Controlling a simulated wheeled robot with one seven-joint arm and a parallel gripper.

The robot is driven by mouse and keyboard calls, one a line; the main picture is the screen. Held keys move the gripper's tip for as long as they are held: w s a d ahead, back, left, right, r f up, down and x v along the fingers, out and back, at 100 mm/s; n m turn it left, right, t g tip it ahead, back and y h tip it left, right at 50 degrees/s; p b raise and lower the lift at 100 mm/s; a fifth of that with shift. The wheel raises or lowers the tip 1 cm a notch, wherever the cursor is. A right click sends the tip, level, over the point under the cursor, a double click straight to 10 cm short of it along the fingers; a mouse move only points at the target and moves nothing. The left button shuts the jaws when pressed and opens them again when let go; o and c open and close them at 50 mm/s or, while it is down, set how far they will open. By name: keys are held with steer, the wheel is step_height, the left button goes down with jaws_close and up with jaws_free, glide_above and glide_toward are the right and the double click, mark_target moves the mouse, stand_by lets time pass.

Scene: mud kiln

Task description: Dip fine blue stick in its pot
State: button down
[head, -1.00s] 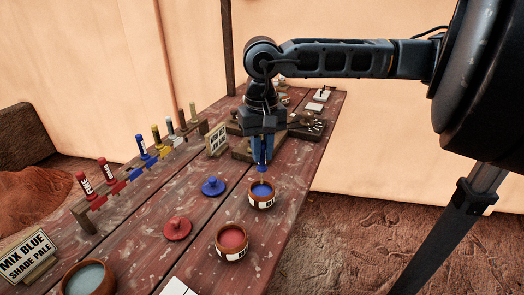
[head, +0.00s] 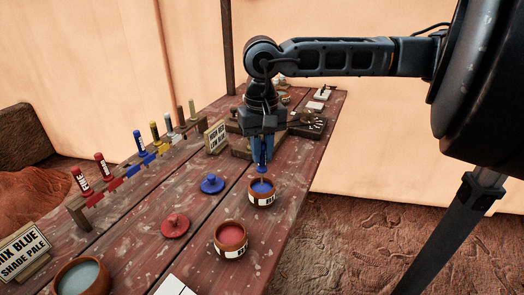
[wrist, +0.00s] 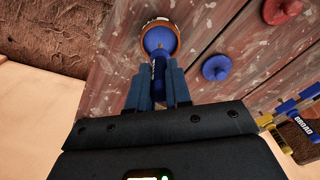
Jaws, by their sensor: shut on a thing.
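My gripper (head: 263,152) points down and is shut on the fine blue stick (head: 263,166). In the wrist view the gripper (wrist: 158,95) holds the stick (wrist: 158,72) by its blue handle. The stick is nearly upright, its thin lower end over or inside the mouth of the blue pot (head: 262,202). How deep the tip sits, and whether it touches the paint, I cannot tell. The pot is a brown, white-labelled bowl of blue paint near the table's right edge. Its rim (wrist: 175,46) shows around the stick in the wrist view.
A blue lid (head: 212,184) and a red lid (head: 174,226) lie left of the pots. A red pot (head: 231,240) stands nearer. A rack (head: 78,212) of coloured sticks runs along the left. A sign (head: 24,250) reads "MIX BLUE SHADE PALE".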

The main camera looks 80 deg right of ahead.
steer(key=shift+f+b, duration=1)
steer(key=shift+b, duration=0.35)
steer(key=shift+b, duration=0.55)
steer(key=shift+r, duration=0.1)
stand_by(0.5)
steer(key=shift+r+p, duration=1.05)
steer(key=shift+r, duration=2.4)
